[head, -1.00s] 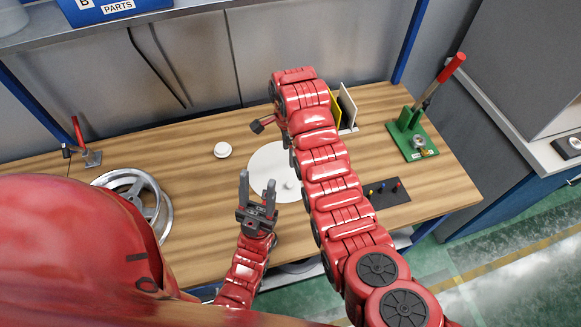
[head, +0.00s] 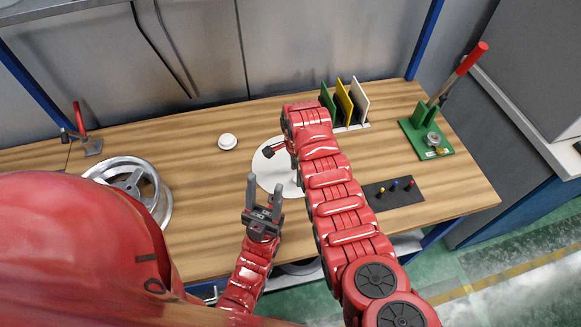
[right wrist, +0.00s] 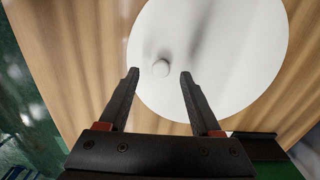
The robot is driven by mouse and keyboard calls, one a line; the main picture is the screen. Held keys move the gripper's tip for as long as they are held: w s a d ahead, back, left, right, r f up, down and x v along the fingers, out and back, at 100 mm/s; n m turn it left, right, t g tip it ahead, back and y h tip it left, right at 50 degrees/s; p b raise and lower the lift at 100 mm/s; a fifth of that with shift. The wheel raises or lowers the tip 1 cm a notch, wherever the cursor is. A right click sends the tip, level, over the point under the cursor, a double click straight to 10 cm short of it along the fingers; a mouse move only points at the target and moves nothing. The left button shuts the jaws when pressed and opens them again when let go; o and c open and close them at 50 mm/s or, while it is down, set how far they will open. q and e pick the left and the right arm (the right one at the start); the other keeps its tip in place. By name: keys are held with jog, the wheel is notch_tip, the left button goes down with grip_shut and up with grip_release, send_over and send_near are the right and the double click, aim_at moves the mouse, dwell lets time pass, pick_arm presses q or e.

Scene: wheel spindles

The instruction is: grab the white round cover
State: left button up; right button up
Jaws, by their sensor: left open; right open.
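A flat white round cover (head: 264,170) lies on the wooden table, partly hidden by my right arm in the head view. In the right wrist view the white disc (right wrist: 235,45) fills the middle, with a small white knob (right wrist: 161,68) on it. My right gripper (right wrist: 159,72) is open, and the knob appears between its fingertips. I cannot tell how far above the disc the tips are. My left gripper (head: 266,188) is open and empty, fingers up, near the front table edge. A smaller white round piece (head: 228,142) lies left of the disc.
A metal wheel (head: 135,188) and a red-handled clamp (head: 88,142) are at the left. A rack of coloured plates (head: 347,110), a green lever press (head: 425,138) and a dark peg board (head: 394,194) are at the right. The table's back middle is clear.

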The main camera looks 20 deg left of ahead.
notch_tip(320, 180, down, 3)
jog(key=shift+r+b, duration=0.15)
jog(key=shift+b, duration=0.25)
jog(key=shift+r, duration=0.1)
jog(key=shift+c, duration=0.9)
grip_shut()
